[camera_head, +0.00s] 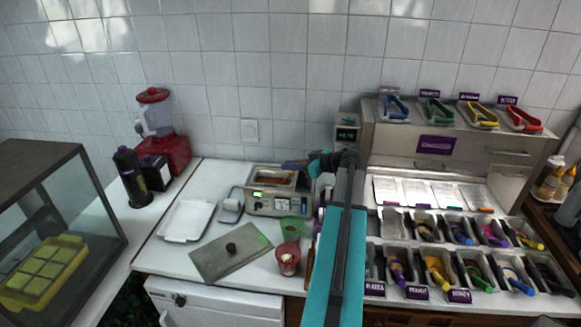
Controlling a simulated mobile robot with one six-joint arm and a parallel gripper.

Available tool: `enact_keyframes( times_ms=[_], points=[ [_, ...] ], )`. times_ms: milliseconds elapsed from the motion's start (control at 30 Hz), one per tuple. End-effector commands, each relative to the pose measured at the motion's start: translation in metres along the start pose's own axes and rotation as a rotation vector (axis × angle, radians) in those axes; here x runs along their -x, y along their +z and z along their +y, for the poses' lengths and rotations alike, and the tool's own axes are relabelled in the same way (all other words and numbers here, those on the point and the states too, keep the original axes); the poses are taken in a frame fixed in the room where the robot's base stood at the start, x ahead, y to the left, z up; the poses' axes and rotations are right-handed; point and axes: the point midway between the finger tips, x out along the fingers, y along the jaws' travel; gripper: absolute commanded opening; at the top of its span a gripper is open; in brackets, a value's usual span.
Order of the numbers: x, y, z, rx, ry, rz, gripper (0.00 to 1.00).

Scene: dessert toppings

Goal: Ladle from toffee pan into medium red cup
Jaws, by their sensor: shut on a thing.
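The toffee pan (274,178) is set in a steel warmer with a green-lit display; brown toffee shows inside. My gripper (305,165) is at the pan's right rear edge, shut on what appears to be the ladle (291,166). Only a dark bluish part of it shows, over the pan's right side; its bowl cannot be made out. The red cup (288,262) stands upright on the white counter in front of the warmer, with something pale inside. A green cup (291,229) stands just behind it, close to the warmer's front.
A steel lid (232,252) with a dark knob lies left of the cups. A white tray (187,221) lies farther left. A red blender (161,135) stands at the back left. Topping bins (425,222) fill the right side. My arm crosses the counter right of the cups.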

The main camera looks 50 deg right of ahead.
Motion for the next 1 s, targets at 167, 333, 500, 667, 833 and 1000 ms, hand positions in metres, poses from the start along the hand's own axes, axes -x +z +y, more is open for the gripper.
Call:
enact_keyframes(
  times_ms=[167,333,500,667,833,1000],
  points=[
    [-0.004,0.009,0.0,0.0,0.0,0.0,0.0],
    [-0.01,0.006,0.0,0.002,0.0,0.0,0.0],
    [-0.017,0.003,0.0,0.001,0.0,-0.001,0.0],
    [-0.02,-0.002,0.0,-0.001,0.0,-0.002,0.0],
    [-0.025,-0.004,0.0,-0.001,-0.001,-0.002,0.0],
    [-0.026,0.006,0.0,-0.003,-0.001,0.04,0.0]
  ],
)
